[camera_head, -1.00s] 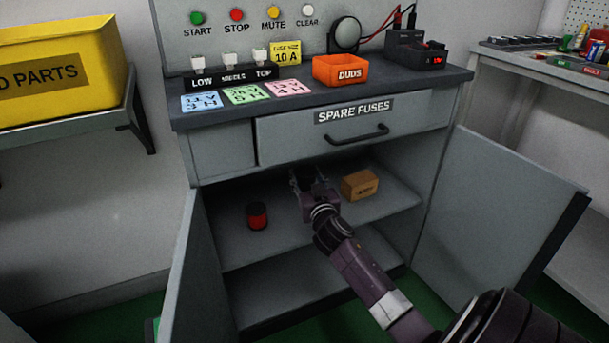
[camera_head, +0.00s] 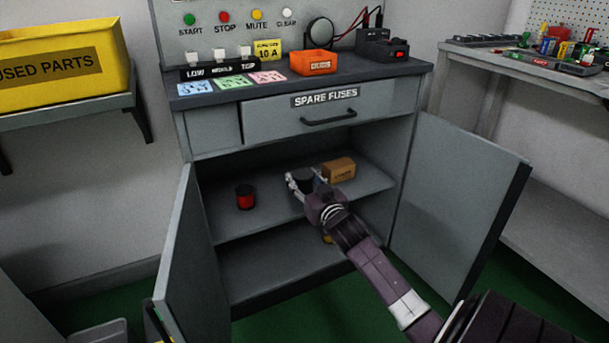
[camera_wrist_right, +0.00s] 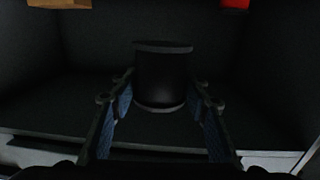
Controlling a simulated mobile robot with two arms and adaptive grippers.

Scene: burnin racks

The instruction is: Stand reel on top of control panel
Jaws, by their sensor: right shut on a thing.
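The dark reel (camera_head: 303,178) stands on the upper shelf inside the open cabinet. My right gripper (camera_head: 304,182) is shut on it, one finger on each side. In the right wrist view the reel (camera_wrist_right: 163,78) is a black spool with flanged ends, between the two blue-padded fingers (camera_wrist_right: 160,112). It is too dark to tell whether it still touches the shelf. The grey control panel (camera_head: 335,12) with START, STOP, MUTE and CLEAR buttons rises behind the counter; its top edge is out of view. My left gripper is not in view.
A red-and-black cylinder (camera_head: 245,197) stands left of the reel, a small cardboard box (camera_head: 339,169) right of it. The cabinet doors (camera_head: 455,205) stand open. The counter (camera_head: 400,75) above holds switches, cards and an orange DUDS bin (camera_head: 311,62). A SPARE FUSES drawer (camera_head: 355,108) is closed.

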